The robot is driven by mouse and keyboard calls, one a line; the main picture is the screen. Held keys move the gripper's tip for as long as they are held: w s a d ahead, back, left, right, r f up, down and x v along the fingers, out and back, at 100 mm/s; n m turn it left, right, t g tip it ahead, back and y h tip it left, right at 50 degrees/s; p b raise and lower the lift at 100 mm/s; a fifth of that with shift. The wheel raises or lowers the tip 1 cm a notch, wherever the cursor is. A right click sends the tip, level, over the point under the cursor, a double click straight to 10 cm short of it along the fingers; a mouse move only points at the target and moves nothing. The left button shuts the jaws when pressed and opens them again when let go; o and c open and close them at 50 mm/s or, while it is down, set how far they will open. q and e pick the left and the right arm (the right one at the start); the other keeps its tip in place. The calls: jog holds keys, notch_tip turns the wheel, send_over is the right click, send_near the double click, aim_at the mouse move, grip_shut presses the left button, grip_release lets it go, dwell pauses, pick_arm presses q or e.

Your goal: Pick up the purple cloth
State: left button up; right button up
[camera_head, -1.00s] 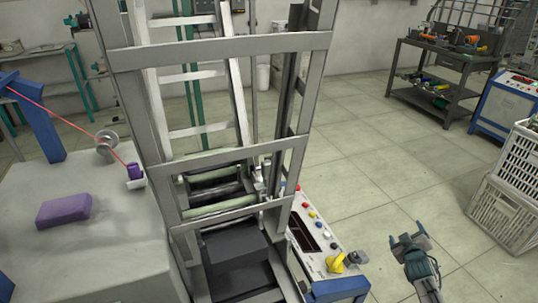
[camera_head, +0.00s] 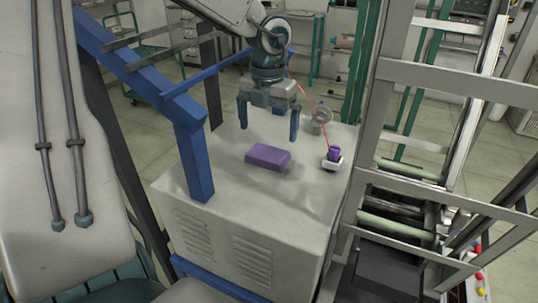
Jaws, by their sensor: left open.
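The purple cloth (camera_head: 267,157) is a folded block lying flat on top of the light grey cabinet (camera_head: 230,205). My left gripper (camera_head: 268,130) is above and just behind the cloth in the picture, pointing down. Its two fingers are spread wide, with nothing between them. It looks apart from the cloth, though the exact height gap is hard to tell. My right gripper is not in this view.
A small purple item in a white holder (camera_head: 331,165) sits right of the cloth, with a red thread rising from it. A metal wheel (camera_head: 320,116) stands behind. A blue post (camera_head: 196,165) rises at left, and a grey metal frame (camera_head: 368,130) stands at right.

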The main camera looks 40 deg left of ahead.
aim_at(268, 152)
pick_arm(q)
notch_tip(268, 152, down, 2)
jog(key=shift+a+f, duration=0.15)
jog(key=shift+f, duration=0.3)
jog(key=shift+w+f+p, duration=0.15)
jog(key=shift+f+p, duration=0.7)
jog(key=shift+f, duration=1.4)
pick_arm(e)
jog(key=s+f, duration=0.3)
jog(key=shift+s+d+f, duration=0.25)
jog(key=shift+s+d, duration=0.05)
pick_arm(q)
jog(key=shift+c, duration=0.4)
jog(key=c, duration=0.6)
